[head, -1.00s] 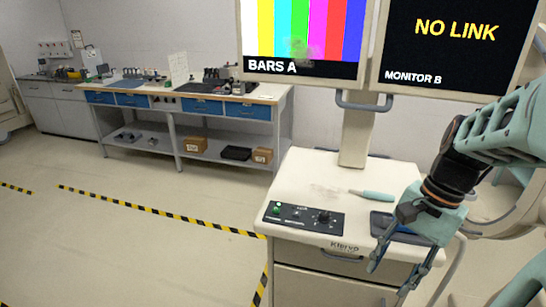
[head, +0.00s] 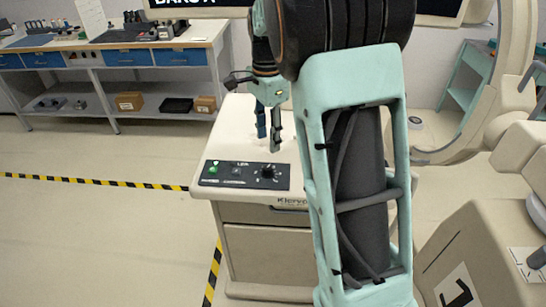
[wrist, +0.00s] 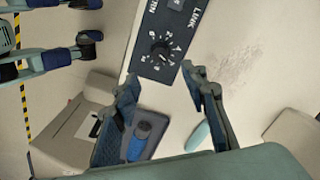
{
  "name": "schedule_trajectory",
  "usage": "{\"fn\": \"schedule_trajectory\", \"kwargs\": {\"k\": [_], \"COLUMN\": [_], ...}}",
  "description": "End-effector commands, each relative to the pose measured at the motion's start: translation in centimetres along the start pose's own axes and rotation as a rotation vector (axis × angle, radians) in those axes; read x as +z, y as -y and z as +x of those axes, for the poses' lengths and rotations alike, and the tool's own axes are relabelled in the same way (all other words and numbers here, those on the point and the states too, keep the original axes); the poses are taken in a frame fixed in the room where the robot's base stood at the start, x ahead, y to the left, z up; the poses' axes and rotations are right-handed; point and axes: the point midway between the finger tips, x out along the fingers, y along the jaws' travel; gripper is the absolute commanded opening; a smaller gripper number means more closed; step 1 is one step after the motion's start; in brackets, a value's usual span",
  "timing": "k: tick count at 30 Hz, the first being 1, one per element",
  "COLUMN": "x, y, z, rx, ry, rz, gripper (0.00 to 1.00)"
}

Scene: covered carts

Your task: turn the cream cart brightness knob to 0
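The cream cart (head: 208,158) stands in the middle of the head view with a black control panel (head: 222,183) at its front edge. The dark round brightness knob (head: 267,171) sits at the panel's right part, with a ring of numbers around it. In the wrist view the knob (wrist: 160,50) lies just beyond the fingertips; I cannot tell clearly which number it points at. My gripper (head: 268,134) hangs fingers-down over the cart top, behind the panel. In the wrist view my gripper (wrist: 162,80) has its fingers spread, with nothing between them and apart from the knob.
A green lit button (head: 213,170) is at the panel's left. In the wrist view a teal handle (wrist: 198,137) and a dark tray (wrist: 163,128) lie on the cart top. My arm hides the cart's right side in the head view. A workbench (head: 110,65) stands behind; open floor lies left.

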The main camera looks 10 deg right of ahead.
Motion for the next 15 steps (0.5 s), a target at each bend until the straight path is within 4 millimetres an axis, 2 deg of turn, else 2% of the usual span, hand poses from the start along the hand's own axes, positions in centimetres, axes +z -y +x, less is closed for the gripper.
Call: {"fn": "schedule_trajectory", "kwargs": {"k": [5,15], "x": [0.2,0.1], "y": [0.2,0.1], "z": [2.0,8.2], "rx": [0.003,0.003], "ry": [0.002,0.002], "rz": [0.005,0.005], "gripper": [0.4,0.4]}}
